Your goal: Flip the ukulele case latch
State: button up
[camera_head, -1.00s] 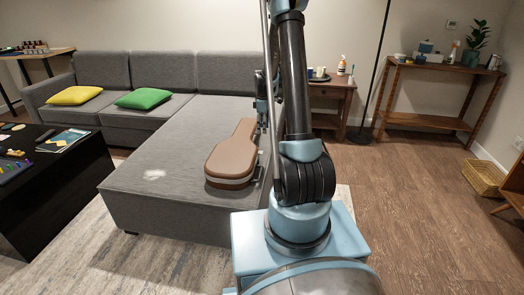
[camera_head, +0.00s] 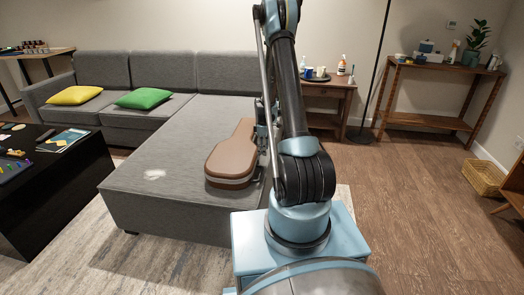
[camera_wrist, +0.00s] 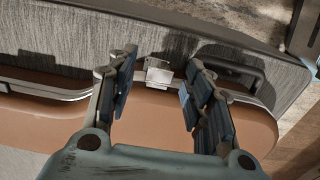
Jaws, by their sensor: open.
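The brown ukulele case (camera_head: 230,160) lies on the grey chaise of the sofa in the head view. In the wrist view the case (camera_wrist: 255,125) shows its side with a metal rim. A small metal latch (camera_wrist: 158,73) sits on that rim. My gripper (camera_wrist: 160,82) is open, its two fingers on either side of the latch with gaps between. Whether a finger touches the case cannot be told. In the head view my arm partly hides the gripper at the case's right side.
The grey sofa (camera_head: 150,205) carries a yellow cushion (camera_head: 75,95) and a green cushion (camera_head: 143,98). A black table (camera_head: 60,195) stands at left. A side table (camera_head: 330,90) with cups and bottles stands behind my arm.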

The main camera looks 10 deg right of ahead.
jog(key=shift+f, duration=0.2)
grip_shut()
jog(key=shift+a, duration=0.1)
